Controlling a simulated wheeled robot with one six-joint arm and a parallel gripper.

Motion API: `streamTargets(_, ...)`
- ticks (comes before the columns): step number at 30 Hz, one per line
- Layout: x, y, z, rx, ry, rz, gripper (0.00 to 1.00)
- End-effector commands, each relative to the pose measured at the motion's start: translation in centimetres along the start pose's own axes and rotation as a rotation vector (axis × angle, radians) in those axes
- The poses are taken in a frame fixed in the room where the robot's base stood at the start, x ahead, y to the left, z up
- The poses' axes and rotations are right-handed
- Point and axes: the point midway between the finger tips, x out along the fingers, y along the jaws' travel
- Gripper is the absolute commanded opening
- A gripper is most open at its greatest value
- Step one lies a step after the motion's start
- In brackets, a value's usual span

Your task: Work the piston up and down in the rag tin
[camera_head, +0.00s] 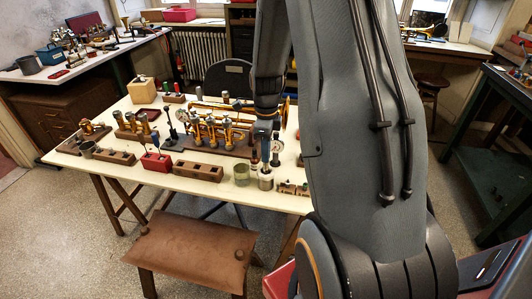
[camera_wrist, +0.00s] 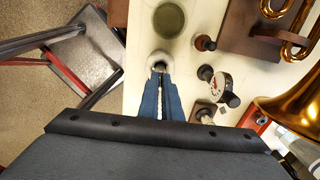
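The rag tin (camera_head: 266,183) stands near the front edge of the bench, a small round tin with pale cloth at its top. In the wrist view it is the whitish round opening (camera_wrist: 148,56) just past my fingertips. My gripper (camera_head: 265,160) points down over it. In the wrist view its two blue fingers (camera_wrist: 159,74) are close together at the tin's mouth. A small dark end, seemingly the piston (camera_wrist: 159,66), shows between the tips. Most of the piston is hidden by the fingers and tin, so its depth in the rag cannot be told.
An open greenish tin (camera_head: 241,174) stands just left of the rag tin; it also shows in the wrist view (camera_wrist: 168,20). A round dial gauge (camera_head: 276,147), wooden blocks (camera_head: 198,171) and a brass horn (camera_head: 215,130) crowd the bench. A brown stool (camera_head: 190,252) stands in front.

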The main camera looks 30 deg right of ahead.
Motion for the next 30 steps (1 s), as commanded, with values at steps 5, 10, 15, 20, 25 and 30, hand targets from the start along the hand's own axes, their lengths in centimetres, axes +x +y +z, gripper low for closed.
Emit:
streamTargets(5,1.1,0.0,0.0,0.0,0.0,0.001,0.0)
streamTargets(10,2.2,0.0,0.0,0.0,0.0,0.0,0.0)
streamTargets(15,3.2,0.0,0.0,0.0,0.0,0.001,0.0)
streamTargets(20,3.3,0.0,0.0,0.0,0.0,0.0,0.0)
streamTargets(25,2.6,0.0,0.0,0.0,0.0,0.0,0.0)
streamTargets(30,1.5,0.0,0.0,0.0,0.0,-0.001,0.0)
